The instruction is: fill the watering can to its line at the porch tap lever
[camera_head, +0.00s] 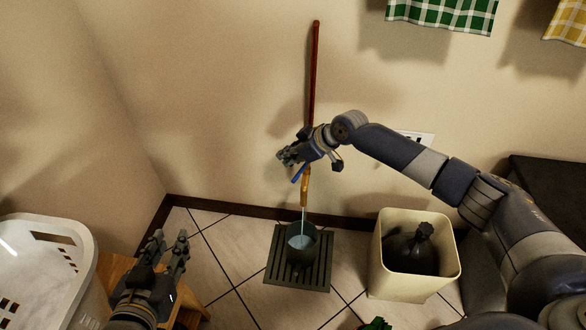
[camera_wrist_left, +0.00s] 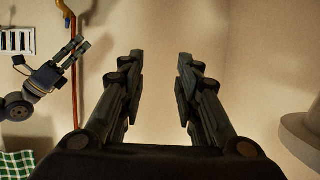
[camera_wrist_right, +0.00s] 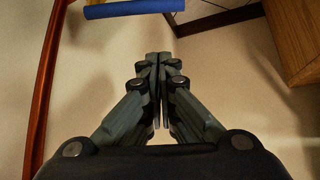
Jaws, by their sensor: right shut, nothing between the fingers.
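The dark watering can (camera_head: 302,254) stands on a slatted drain grate (camera_head: 320,278). A thin water stream (camera_head: 303,218) falls from the brass tap spout (camera_head: 304,190) into it, and pale water shows inside. I cannot make out the fill line. The blue tap lever (camera_head: 298,174) sits just below my right gripper (camera_head: 283,157). It also shows at the top of the right wrist view (camera_wrist_right: 135,8), ahead of the fingers. My right gripper is shut and empty, apart from the lever in that view. My left gripper (camera_head: 168,247) is open and empty at lower left.
A red pipe (camera_head: 315,70) runs up the wall above the tap. A cream bin (camera_head: 385,278) with a dark bag stands right of the grate. A white basket (camera_head: 75,235) and a wooden stool (camera_head: 118,268) are at left. Checked cloths (camera_head: 440,14) hang at upper right.

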